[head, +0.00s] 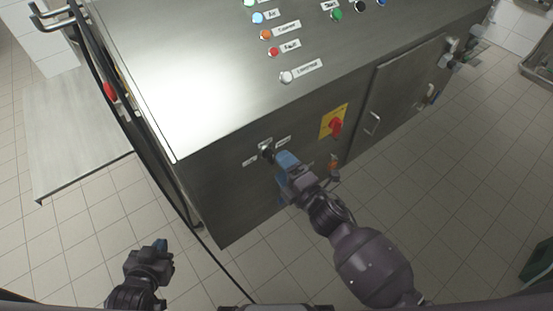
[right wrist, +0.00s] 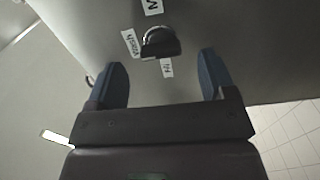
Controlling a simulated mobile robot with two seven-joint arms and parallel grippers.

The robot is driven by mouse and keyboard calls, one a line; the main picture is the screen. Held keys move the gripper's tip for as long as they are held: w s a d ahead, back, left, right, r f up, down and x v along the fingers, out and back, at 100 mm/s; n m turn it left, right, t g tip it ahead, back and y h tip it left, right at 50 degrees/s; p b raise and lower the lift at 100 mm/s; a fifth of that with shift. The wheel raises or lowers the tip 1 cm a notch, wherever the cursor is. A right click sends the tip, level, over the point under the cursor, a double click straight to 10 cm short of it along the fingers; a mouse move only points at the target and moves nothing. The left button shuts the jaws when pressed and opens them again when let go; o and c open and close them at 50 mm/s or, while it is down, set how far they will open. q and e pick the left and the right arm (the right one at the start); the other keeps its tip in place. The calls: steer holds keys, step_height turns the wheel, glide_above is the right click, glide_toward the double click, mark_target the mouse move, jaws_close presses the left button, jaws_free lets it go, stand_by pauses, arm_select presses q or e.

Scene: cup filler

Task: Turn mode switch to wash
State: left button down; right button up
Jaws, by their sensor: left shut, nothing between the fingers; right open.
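The mode switch (head: 267,153) is a dark knob on the front of the steel cabinet (head: 225,190), between two small white labels. In the right wrist view the switch (right wrist: 160,45) sits ahead of my fingers, with a label (right wrist: 131,43) that seems to read "Wash" beside it. My right gripper (head: 284,158) is at the switch in the head view. In the right wrist view this gripper (right wrist: 165,82) is open, its blue fingers spread wide, and the knob lies beyond the gap, apart from both fingers. My left gripper (head: 161,245) is shut and empty, low over the floor, away from the cabinet.
A red rotary switch (head: 336,126) on a yellow plate is right of the mode switch. A cabinet door (head: 395,95) with a handle is further right. Coloured buttons and lamps line the top panel. A black cable (head: 215,262) hangs near my left gripper.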

steer(key=v, duration=0.6)
steer(key=shift+s+d, duration=0.2)
steer(key=shift+s, duration=0.15)
